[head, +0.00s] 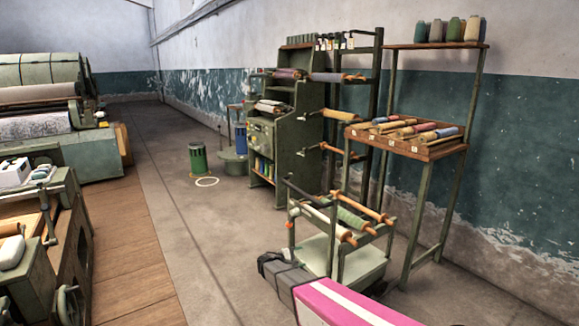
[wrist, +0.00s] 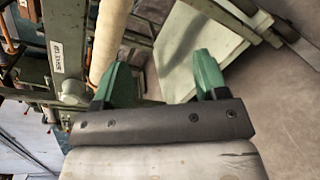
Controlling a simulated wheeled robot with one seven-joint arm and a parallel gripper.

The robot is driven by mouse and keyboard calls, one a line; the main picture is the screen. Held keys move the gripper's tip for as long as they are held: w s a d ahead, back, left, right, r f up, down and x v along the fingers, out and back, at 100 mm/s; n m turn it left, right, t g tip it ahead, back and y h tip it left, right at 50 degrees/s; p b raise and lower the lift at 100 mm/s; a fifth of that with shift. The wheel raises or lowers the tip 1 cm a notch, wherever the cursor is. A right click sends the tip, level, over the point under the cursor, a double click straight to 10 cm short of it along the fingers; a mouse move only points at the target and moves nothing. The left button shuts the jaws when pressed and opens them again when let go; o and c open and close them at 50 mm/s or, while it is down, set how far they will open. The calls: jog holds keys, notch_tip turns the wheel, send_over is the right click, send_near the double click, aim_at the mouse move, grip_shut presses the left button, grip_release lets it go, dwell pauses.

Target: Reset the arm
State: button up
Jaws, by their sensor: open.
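My gripper (wrist: 163,72) shows in the wrist view with two green fingers spread apart on a dark grey bar. Nothing is held between them; a pale panel and floor show through the gap. In the head view my gripper (head: 272,262) is dark and low in the centre, in front of the rolling cart (head: 357,262). My pink and white arm link runs from it to the bottom edge. In the wrist view a cream roller (wrist: 110,35) lies beyond the left finger; I cannot tell if they touch.
The cart carries several rollers with orange ends. Behind it stand a rack with a wooden tray (head: 408,143) of spools and a green cabinet (head: 295,140). A green bin (head: 198,158) stands farther back. Machines (head: 50,150) line the left. The aisle floor (head: 185,225) is clear.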

jog(key=s+d+r+m+g+y, duration=0.2)
jog(key=s+d+m+g+y, duration=0.15)
jog(key=s+d, duration=0.4)
jog(key=s+d+r+m+g+y, duration=0.2)
jog(key=s+d+m+g+y, duration=0.15)
jog(key=s+d, duration=0.35)
jog(key=s+r+m+y, duration=0.2)
jog(key=s+m+y, duration=0.1)
jog(key=s, duration=0.3)
jog(key=s+r+m+g+y, duration=0.1)
jog(key=s+r+m+y, duration=0.2)
jog(key=s, duration=0.3)
jog(key=shift+r+m+y, duration=0.15)
jog(key=shift+m+y, duration=0.15)
jog(key=shift+y, duration=0.2)
